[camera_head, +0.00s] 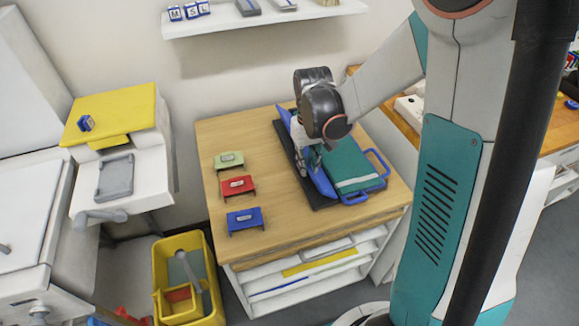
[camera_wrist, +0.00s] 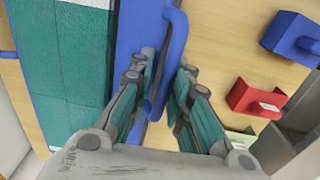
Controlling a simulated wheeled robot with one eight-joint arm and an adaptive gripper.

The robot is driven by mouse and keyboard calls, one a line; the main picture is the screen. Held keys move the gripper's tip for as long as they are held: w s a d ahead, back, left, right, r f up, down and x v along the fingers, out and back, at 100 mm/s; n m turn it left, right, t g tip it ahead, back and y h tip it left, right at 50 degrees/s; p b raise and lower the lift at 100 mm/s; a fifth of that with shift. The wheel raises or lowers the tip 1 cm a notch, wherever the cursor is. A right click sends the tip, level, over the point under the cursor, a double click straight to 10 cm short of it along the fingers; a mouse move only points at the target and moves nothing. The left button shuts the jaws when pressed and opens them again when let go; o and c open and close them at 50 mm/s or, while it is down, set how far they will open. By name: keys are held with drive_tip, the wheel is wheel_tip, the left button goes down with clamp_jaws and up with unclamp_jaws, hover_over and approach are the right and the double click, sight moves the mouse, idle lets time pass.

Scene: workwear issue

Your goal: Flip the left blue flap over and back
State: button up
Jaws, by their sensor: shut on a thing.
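The left blue flap (camera_head: 323,184) of the folding board stands raised along the left side of a folded teal garment (camera_head: 350,163). The flap looks steeply tilted; its exact angle is hard to tell. My gripper (camera_head: 308,162) is at the flap's left side and hides its middle. In the wrist view, my gripper (camera_wrist: 165,68) is shut on the flap's blue handle (camera_wrist: 174,40), with a finger on each side. The flap's blue panel (camera_wrist: 130,40) and the teal garment (camera_wrist: 70,60) lie left of the fingers there.
The board's dark base (camera_head: 286,148) is bare left of the flap. Blue (camera_head: 245,220), red (camera_head: 238,187) and green (camera_head: 229,160) small stands line the wooden table's (camera_head: 210,137) left side. A white shelf (camera_head: 230,20) hangs behind. A yellow bin (camera_head: 160,262) stands on the floor.

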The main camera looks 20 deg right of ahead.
sight(296, 189)
drive_tip(key=shift+o, duration=0.5)
drive_tip(key=shift+w+a+f+b, duration=0.1)
drive_tip(key=shift+a+f+b, duration=0.45)
drive_tip(key=shift+a+f, duration=0.25)
drive_tip(key=shift+a+f+b, duration=0.3)
drive_tip(key=shift+f+b, duration=0.15)
drive_tip(key=shift+f, duration=0.1)
drive_tip(key=shift+a+f+b, duration=0.3)
drive_tip(key=shift+f+b, duration=0.1)
drive_tip(key=shift+f, duration=0.1)
drive_tip(key=shift+c, duration=0.2)
drive_tip(key=shift+a+f+b, duration=0.15)
drive_tip(key=shift+f+b, duration=0.3)
drive_tip(key=shift+f, duration=0.1)
drive_tip(key=shift+a+f+b, duration=0.15)
drive_tip(key=shift+f+b, duration=0.3)
drive_tip(key=shift+f, duration=0.1)
drive_tip(key=shift+c, duration=0.7)
drive_tip(key=shift+s+f+b, duration=0.2)
drive_tip(key=shift+f+b, duration=0.35)
drive_tip(key=shift+f, duration=0.55)
drive_tip(key=shift+c, duration=0.2)
drive_tip(key=o, duration=0.4)
drive_tip(key=shift+r, duration=0.1)
wheel_tip(296, 189, up, 8)
drive_tip(key=p, duration=0.6)
